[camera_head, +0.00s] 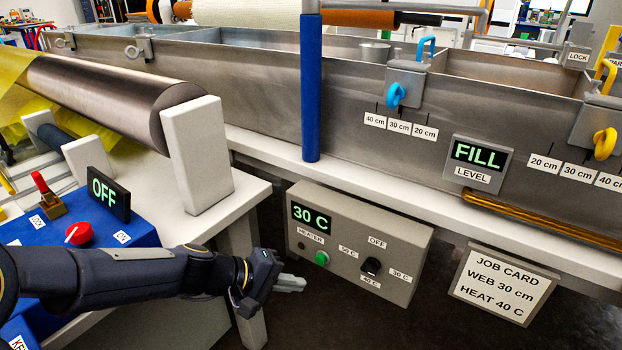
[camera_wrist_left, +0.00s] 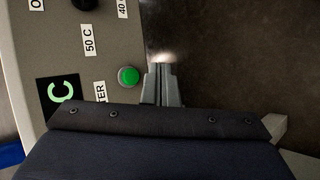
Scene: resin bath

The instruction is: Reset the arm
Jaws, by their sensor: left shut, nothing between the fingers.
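My left arm comes in from the left in the head view. Its gripper (camera_head: 290,284) is shut and empty, just left of and below the heater box (camera_head: 408,282). In the left wrist view the shut fingers (camera_wrist_left: 162,84) point past the box's edge, beside the green button (camera_wrist_left: 128,75), with dark floor beyond. The heater box has a display reading 30 C (camera_head: 311,218), a green button (camera_head: 322,258) and a black knob (camera_head: 371,266) among labels OFF, 30 C, 40 C and 50 C. My right gripper is not in view.
A blue box with a red knob (camera_head: 79,234) and an OFF display (camera_head: 108,194) stands at the left by a large metal roller (camera_head: 110,95). The steel bath (camera_head: 265,95) has blue (camera_head: 396,95) and yellow (camera_head: 604,143) handles. A job card (camera_head: 502,286) reads WEB 30 cm, HEAT 40 C.

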